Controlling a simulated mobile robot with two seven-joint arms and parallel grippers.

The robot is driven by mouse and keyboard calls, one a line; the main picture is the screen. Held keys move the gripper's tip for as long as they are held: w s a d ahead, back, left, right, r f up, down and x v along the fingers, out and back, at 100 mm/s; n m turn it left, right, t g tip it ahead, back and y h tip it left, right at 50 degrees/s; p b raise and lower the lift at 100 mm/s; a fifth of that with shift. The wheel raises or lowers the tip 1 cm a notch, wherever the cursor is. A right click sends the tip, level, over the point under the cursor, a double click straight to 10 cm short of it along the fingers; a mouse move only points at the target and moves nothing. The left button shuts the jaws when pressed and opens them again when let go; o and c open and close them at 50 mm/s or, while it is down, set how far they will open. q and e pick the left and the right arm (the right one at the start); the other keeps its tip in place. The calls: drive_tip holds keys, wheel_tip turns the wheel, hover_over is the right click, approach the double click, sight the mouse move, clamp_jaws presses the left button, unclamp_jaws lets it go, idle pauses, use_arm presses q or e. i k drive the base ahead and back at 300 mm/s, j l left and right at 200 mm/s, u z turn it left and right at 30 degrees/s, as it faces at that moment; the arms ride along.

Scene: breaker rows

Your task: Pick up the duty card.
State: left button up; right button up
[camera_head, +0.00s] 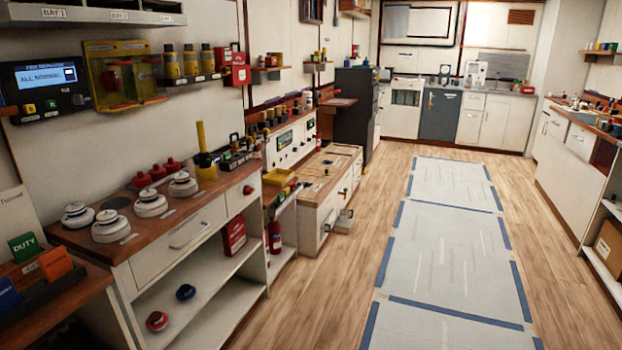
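The duty card is a green card (24,247) marked "DUTY" at the lower left. It stands upright in a dark card rack (48,290) on a wooden-topped desk. An orange card (55,263) stands just to its right and in front. A blue card (8,294) stands nearer, at the left picture edge. Neither of my grippers shows in this view.
A counter (85,240) with white detectors (150,203) and red parts adjoins the desk. A panel reading "ALL NORMAL" (45,85) hangs on the wall above. The wooden floor with grey mats (455,250) is clear to the right.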

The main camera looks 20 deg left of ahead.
sight(25, 246)
drive_tip(key=i+u, duration=0.4)
drive_tip(key=i+l+u, duration=0.25)
drive_tip(key=i+u, duration=0.15)
drive_tip(key=i+l+u, duration=0.1)
drive_tip(key=i+u, duration=0.3)
drive_tip(key=i+l+u, duration=0.15)
drive_tip(key=u, duration=0.3)
drive_tip(key=i+l+u, duration=0.25)
drive_tip(key=u, duration=0.15)
drive_tip(key=i+l+u, duration=0.15)
drive_tip(key=l+u, duration=0.3)
